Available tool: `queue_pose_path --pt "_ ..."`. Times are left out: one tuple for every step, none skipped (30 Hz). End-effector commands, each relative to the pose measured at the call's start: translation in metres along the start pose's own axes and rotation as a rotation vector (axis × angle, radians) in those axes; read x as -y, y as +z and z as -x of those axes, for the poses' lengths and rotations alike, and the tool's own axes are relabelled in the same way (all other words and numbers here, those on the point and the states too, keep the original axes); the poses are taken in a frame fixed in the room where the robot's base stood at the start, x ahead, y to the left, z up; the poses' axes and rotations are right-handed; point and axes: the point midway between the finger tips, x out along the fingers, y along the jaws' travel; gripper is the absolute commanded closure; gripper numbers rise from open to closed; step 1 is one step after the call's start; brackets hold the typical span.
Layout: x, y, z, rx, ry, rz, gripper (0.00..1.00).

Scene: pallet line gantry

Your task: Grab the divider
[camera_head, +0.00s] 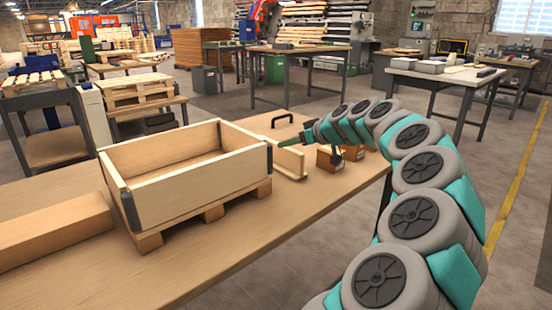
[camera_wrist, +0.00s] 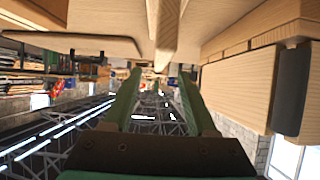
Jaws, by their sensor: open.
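The likely divider (camera_head: 291,164) is a pale wooden piece with a low upright board, standing on the workbench just right of the wooden crate. My gripper (camera_head: 283,143) reaches in from the right, with its green fingertips at the top of that piece. In the wrist view, which looks upside down, the two green fingers of my gripper (camera_wrist: 158,75) are apart. A narrow wooden board (camera_wrist: 163,30) shows between and beyond the tips, likely the same divider. I cannot tell whether the fingers touch it. Nothing is held.
The open, empty crate (camera_head: 190,190) sits on a small pallet (camera_head: 213,211), close left of my gripper. A long wooden beam (camera_head: 52,230) lies at the left. A black handle (camera_head: 282,118) stands behind. Small wooden blocks (camera_head: 329,159) lie at the right. The bench front (camera_head: 240,255) is clear.

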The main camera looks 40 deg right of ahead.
Motion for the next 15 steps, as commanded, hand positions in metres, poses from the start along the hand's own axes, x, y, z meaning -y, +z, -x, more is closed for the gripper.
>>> queue_pose_path --pt "0.0 0.0 -0.006 0.003 -0.001 0.0 0.43" --pt "0.0 0.0 -0.009 0.003 -0.001 -0.001 0.43" --pt "0.0 0.0 -0.012 0.003 -0.001 -0.001 0.43" --pt "0.0 0.0 -0.014 0.002 -0.001 -0.001 0.43" --pt "0.0 0.0 -0.016 0.002 -0.001 -0.001 0.43" --pt "0.0 0.0 -0.018 0.002 -0.001 0.0 0.43" --pt "0.001 -0.001 -0.02 0.002 -0.002 0.0 0.43" --pt "0.001 -0.001 -0.023 0.003 -0.002 0.0 0.43" --pt "0.001 -0.001 -0.028 0.004 -0.003 0.0 0.43" --pt "0.001 -0.002 -0.032 0.004 -0.003 0.0 0.43" --pt "0.001 -0.002 -0.035 0.003 -0.004 -0.001 0.43" --pt "0.001 -0.003 -0.041 0.003 -0.004 0.0 0.43" --pt "0.001 -0.003 -0.045 0.003 -0.003 0.0 0.43" --pt "0.001 -0.002 -0.051 0.004 -0.004 0.0 0.43" --pt "0.001 -0.002 -0.056 0.003 -0.004 0.0 0.43"
